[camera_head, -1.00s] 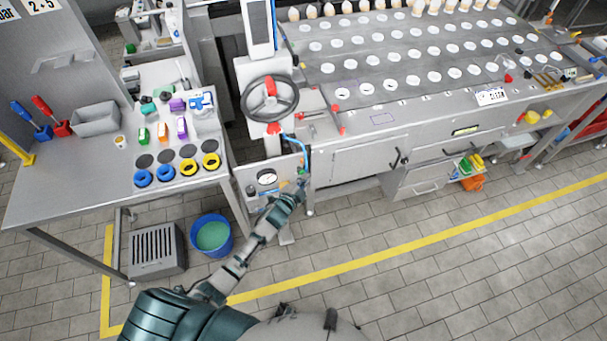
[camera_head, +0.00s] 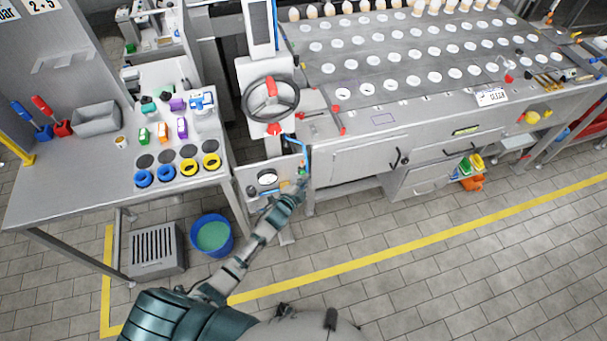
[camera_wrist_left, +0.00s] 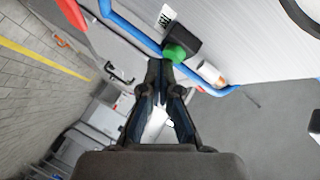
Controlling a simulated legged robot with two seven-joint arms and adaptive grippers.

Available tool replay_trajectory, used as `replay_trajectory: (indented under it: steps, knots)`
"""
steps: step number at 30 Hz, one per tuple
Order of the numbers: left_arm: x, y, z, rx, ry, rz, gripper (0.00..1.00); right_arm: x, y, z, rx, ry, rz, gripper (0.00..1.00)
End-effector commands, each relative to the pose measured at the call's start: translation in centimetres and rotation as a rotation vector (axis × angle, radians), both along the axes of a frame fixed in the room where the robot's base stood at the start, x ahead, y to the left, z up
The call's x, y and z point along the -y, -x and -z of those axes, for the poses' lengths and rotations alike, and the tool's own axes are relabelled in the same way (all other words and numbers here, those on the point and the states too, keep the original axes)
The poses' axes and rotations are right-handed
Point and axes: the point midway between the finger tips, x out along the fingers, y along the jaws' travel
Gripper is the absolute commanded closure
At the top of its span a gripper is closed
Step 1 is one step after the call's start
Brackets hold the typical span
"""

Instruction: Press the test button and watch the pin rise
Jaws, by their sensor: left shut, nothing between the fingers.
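In the left wrist view a round green button (camera_wrist_left: 175,53) sits on a dark block on the pale panel (camera_wrist_left: 235,40). My left gripper (camera_wrist_left: 161,63) is shut and empty, its fingertips right at the button's lower left edge; I cannot tell whether they touch. A small white and orange cylinder (camera_wrist_left: 210,74) sits beside the button; I cannot tell if it is the pin. In the head view my left gripper (camera_head: 300,186) is at the right end of the panel with the gauge (camera_head: 267,178), below the handwheel (camera_head: 270,98). My right gripper is not in view.
A blue tube (camera_wrist_left: 135,28) runs close past the button. A steel table (camera_head: 60,190) with coloured rings stands on the left, and a long machine with drawers (camera_head: 425,178) on the right. A blue bucket (camera_head: 211,236) stands on the floor. The floor in front is clear.

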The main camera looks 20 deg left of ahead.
Motion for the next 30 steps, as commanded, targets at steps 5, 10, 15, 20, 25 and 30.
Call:
replay_trajectory:
  steps: [5, 10, 15, 20, 25, 30]
  knots:
    - [0.3, 0.9, -0.1, 0.000, 0.001, 0.000, 1.00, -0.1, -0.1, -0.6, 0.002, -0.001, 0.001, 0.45]
    - [0.5, 1.5, 0.0, -0.001, 0.001, -0.001, 1.00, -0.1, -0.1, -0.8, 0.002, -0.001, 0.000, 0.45]
    - [0.5, 1.5, 0.1, 0.000, 0.001, 0.000, 1.00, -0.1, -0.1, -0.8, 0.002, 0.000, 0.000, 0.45]
    - [0.7, 1.8, 0.1, -0.001, 0.001, 0.000, 1.00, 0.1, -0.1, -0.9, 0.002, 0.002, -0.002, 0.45]
    - [1.6, 3.1, -0.1, -0.001, 0.003, 0.000, 1.00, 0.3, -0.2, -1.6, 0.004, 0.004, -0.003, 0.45]
    - [2.6, 4.5, 0.0, -0.001, 0.003, 0.000, 1.00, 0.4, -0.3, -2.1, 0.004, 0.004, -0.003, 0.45]
